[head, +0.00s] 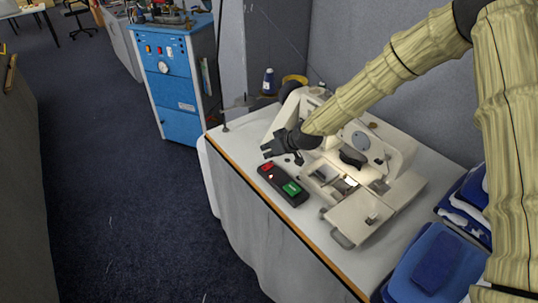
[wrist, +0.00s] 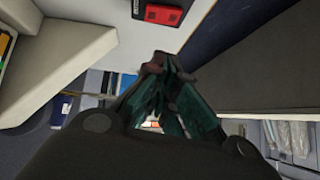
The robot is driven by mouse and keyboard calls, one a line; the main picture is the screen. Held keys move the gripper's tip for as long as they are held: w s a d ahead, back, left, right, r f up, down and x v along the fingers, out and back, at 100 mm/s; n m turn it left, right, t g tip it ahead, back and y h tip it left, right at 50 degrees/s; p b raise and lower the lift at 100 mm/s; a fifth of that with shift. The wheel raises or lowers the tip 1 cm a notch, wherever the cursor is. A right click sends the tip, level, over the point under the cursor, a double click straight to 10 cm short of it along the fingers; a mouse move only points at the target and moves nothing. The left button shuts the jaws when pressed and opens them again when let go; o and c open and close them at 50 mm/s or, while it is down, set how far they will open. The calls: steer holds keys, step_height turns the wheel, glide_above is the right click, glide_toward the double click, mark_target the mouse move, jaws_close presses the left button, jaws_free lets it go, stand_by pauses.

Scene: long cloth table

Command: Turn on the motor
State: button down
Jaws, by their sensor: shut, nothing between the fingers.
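A black switch box (head: 283,187) with a red button (head: 267,167) and a green button (head: 291,188) lies on the white table top, near its front edge. The red button also shows at the top of the wrist view (wrist: 163,14); the green one is out of that view. A cream sewing machine (head: 370,212) stands just right of the box. My gripper (head: 266,153) is shut and empty. It appears above the red-button end of the box, beside the machine's head. Its fingers (wrist: 160,62) look apart from the buttons. How high they are is hard to tell.
Blue folded items (head: 440,262) lie at the right end of the table. A blue cabinet (head: 178,85) stands at the back left. The carpet left of the table is clear.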

steer(key=s+a+b+v, duration=0.1)
steer(key=b+v, duration=0.1)
steer(key=v, duration=0.7)
steer(key=shift+s, duration=0.1)
stand_by(0.4)
